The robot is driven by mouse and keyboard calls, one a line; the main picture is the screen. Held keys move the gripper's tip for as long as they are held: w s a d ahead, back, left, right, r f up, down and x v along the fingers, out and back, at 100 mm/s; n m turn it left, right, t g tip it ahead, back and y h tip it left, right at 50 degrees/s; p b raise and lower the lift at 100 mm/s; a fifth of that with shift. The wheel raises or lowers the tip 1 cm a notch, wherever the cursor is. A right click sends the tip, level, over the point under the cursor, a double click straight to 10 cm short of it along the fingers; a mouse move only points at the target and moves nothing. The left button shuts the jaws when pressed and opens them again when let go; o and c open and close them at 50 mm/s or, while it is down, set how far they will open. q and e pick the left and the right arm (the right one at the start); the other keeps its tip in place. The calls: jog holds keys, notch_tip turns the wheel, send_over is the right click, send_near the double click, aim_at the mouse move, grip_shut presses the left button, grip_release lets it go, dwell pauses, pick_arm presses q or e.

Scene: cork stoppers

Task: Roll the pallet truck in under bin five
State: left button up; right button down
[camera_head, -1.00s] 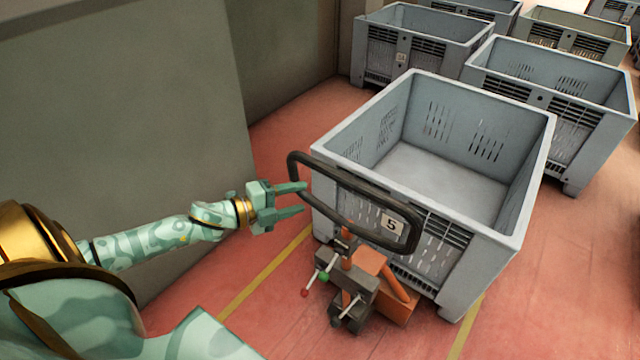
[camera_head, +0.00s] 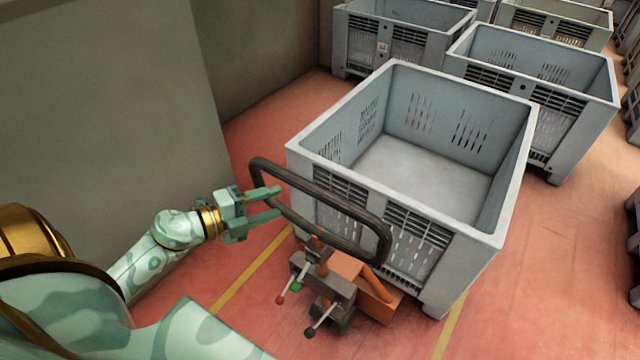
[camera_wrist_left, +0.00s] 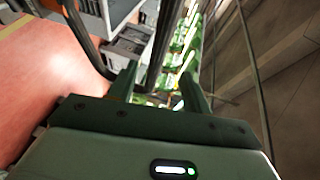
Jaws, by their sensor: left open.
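The grey bin (camera_head: 463,262) stands in front of me, open at the top and empty. No number shows on it now; in the earlier frame a 5 label showed on its front. The pallet truck (camera_head: 350,268) stands at the bin's near side, its orange body close against the front. Its forks are hidden. Its dark loop handle (camera_head: 335,201) tilts towards me across the bin's front. My left gripper (camera_head: 279,202) is open at the handle's left end. In the left wrist view a dark handle bar (camera_wrist_left: 166,45) shows between the fingers; contact cannot be told. My right gripper is out of view.
More grey bins (camera_head: 535,108) stand behind and to the right. A grey-green wall (camera_head: 110,110) rises on the left. Yellow lines (camera_head: 250,275) mark the red floor. Levers with red and green knobs (camera_head: 281,300) stick out from the truck.

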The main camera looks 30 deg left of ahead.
aim_at(306, 192)
pick_arm(q)
jog(key=p+x, duration=0.1)
jog(key=x, duration=1)
jog(key=shift+w+d, duration=0.15)
jog(key=shift+w, duration=0.25)
jog(key=shift+w+d+f, duration=0.2)
jog(key=shift+w+d, duration=0.1)
jog(key=shift+w, duration=0.25)
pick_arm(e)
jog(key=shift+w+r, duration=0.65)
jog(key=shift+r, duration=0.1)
